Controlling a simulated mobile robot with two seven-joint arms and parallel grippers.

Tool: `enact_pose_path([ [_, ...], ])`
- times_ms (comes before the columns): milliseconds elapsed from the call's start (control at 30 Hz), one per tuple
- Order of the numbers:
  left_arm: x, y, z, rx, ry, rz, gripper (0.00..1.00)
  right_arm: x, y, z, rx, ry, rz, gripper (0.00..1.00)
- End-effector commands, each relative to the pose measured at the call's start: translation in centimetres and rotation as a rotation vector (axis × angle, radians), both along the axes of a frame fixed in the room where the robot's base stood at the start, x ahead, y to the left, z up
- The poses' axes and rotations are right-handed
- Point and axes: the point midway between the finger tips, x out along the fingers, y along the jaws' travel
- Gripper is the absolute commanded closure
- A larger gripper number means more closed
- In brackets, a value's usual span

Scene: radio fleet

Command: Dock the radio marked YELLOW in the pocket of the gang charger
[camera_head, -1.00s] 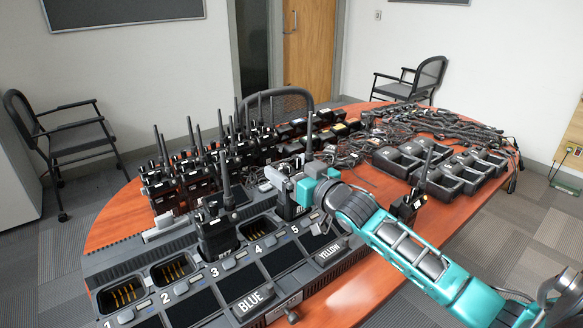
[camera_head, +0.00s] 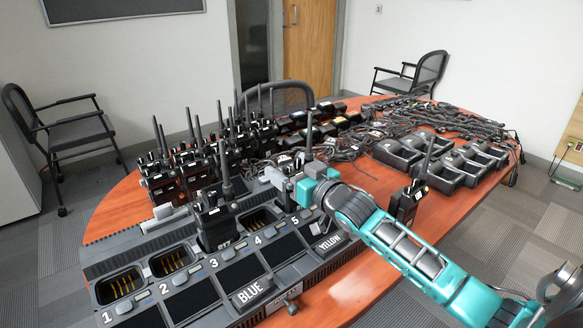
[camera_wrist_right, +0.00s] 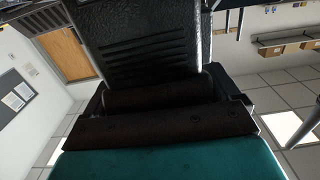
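The gang charger (camera_head: 180,296) lies along the near left of the table, with numbered pockets and BLUE and YELLOW plates. A black radio (camera_head: 213,215) stands upright in pocket 3, in line with the BLUE plate (camera_head: 252,292). My right gripper (camera_head: 296,187) is at pocket 5, in line with the YELLOW plate (camera_head: 327,242). It appears shut on a black radio, whose antenna (camera_head: 309,135) rises above the fingers. The gripper hides most of that radio, its marking and how deep it sits. A black ribbed body (camera_wrist_right: 145,45) fills the right wrist view. My left gripper is out of view.
Pockets 1 (camera_head: 120,286), 2 (camera_head: 169,262) and 4 (camera_head: 258,218) are empty. Several radios (camera_head: 165,180) stand behind the charger. Another radio (camera_head: 406,203) stands right of my arm. Single chargers (camera_head: 399,152) and tangled cables (camera_head: 450,123) cover the far right.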

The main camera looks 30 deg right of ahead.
Motion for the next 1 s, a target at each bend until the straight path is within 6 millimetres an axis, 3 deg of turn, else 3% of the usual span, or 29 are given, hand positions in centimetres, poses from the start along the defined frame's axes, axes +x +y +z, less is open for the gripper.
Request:
enact_pose_path([
  [100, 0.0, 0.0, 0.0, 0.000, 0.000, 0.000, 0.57, 0.0, 0.0, 0.2, -0.001, -0.004, 0.001, 0.00],
  [533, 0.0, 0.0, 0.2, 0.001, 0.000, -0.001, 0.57, -0.8, 0.0, 0.0, 0.000, 0.001, 0.000, 0.00],
  [1000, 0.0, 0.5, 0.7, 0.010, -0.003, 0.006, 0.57, -7.9, -0.6, 0.0, 0.001, 0.004, 0.001, 0.00],
])
